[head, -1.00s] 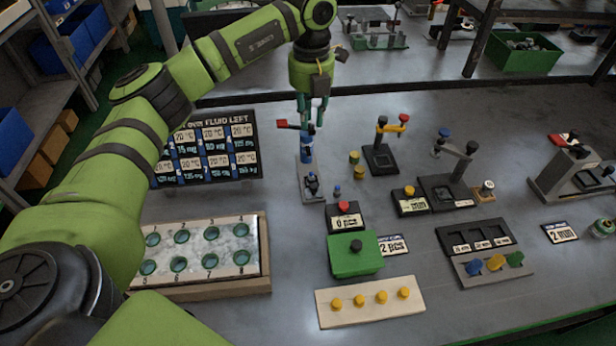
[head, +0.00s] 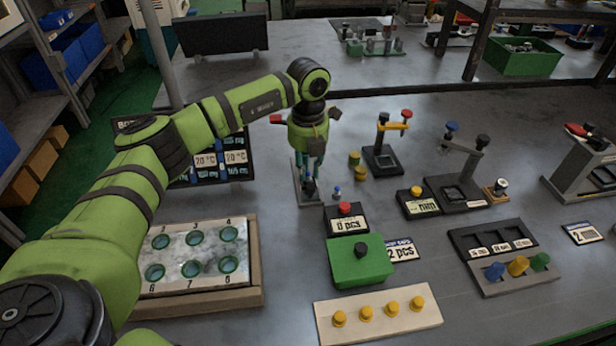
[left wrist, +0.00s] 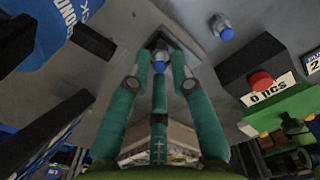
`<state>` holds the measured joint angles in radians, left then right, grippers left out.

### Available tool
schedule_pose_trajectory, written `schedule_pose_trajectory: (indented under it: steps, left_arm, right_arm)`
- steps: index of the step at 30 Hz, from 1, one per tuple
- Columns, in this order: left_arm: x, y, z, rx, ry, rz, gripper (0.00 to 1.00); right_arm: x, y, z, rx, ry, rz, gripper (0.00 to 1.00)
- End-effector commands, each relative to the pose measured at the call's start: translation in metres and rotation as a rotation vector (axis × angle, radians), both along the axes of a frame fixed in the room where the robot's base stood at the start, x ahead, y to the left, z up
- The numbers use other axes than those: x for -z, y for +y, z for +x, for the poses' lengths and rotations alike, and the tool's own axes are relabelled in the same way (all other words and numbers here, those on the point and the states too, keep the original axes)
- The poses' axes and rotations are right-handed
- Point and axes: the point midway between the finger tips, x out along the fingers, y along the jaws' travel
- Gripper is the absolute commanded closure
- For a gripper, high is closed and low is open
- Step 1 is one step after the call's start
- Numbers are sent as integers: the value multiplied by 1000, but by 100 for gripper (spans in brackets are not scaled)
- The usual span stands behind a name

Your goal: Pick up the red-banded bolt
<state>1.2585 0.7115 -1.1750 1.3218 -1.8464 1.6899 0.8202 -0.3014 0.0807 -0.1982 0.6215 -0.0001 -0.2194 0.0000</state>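My left gripper (head: 308,178) points down over a dark stand (head: 296,190) left of the middle of the bench. In the left wrist view its teal fingers (left wrist: 161,66) stand apart around a small blue-topped piece (left wrist: 160,57), with what looks like a gap at the sides. I see no red band on this piece, and its lower part is hidden. Another small blue-topped piece (head: 337,192) stands just right of the gripper and shows in the left wrist view (left wrist: 221,27). I cannot make out a red-banded bolt in either view. My right gripper is not in view.
A red-buttoned counter (head: 346,218) and a green box (head: 360,262) stand close to the right. A numbered tray (head: 254,262) lies front left, and a sign board (head: 240,172) stands behind my arm. Yellow-topped pegs fill a pale block (head: 378,317).

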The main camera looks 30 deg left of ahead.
Motion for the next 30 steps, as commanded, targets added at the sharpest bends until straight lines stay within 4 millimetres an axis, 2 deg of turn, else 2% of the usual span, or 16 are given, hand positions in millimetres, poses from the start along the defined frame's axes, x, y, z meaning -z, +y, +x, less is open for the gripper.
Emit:
schedule_pose_trajectory:
  steps: [3, 10, 12, 25, 30]
  left_arm:
    - [9, 0, 0, 1, 1, 1, 77]
    - [10, 0, 0, 1, -1, 0, 77]
    - [10, 0, 0, 1, -1, 0, 100]
    - [9, 0, 0, 0, -1, 0, 100]
    - [-2, 0, 1, -1, -3, -1, 100]
  right_arm:
    - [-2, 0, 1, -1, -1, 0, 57]
    - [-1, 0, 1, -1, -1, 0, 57]
    - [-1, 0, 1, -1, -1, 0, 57]
    - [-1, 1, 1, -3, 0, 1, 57]
    - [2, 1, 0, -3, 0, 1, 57]
